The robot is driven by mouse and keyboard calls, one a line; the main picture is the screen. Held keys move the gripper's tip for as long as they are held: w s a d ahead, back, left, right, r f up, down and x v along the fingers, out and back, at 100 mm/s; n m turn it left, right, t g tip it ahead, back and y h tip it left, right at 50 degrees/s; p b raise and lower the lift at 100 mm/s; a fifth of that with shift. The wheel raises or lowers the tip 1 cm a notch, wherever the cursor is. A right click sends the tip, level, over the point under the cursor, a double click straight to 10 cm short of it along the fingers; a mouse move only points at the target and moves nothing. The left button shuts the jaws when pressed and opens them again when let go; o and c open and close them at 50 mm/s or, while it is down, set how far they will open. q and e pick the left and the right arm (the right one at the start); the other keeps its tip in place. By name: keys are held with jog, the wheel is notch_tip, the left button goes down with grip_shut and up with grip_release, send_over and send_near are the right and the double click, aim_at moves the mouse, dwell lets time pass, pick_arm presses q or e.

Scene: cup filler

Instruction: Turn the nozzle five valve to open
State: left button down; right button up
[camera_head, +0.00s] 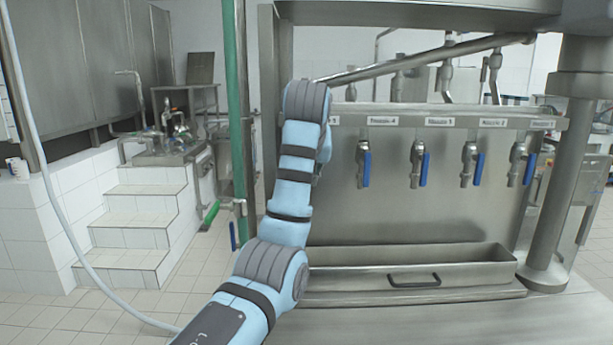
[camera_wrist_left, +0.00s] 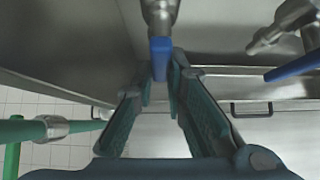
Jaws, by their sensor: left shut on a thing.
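The nozzle five valve shows in the left wrist view as a metal body (camera_wrist_left: 160,14) with a blue handle (camera_wrist_left: 159,47) at its front. My left gripper (camera_wrist_left: 160,74) has its fingertips on both sides of the blue handle and is shut on it. In the head view my left arm hides this valve and the gripper, and only the edge of its label (camera_head: 333,120) shows. I cannot tell the exact angle of the handle. My right gripper is in neither view.
The nozzle four valve's blue handle (camera_head: 366,168) hangs down just to the right, and several more valves follow along the steel panel. A drip trough (camera_head: 470,270) with a dark handle lies below. A green vertical pipe (camera_head: 236,100) stands left of my arm.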

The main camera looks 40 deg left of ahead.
pick_arm(q)
jog(key=c, duration=1.6)
grip_release()
jog(key=shift+f, duration=0.1)
notch_tip(320, 180, up, 10)
jog(key=shift+w, duration=0.1)
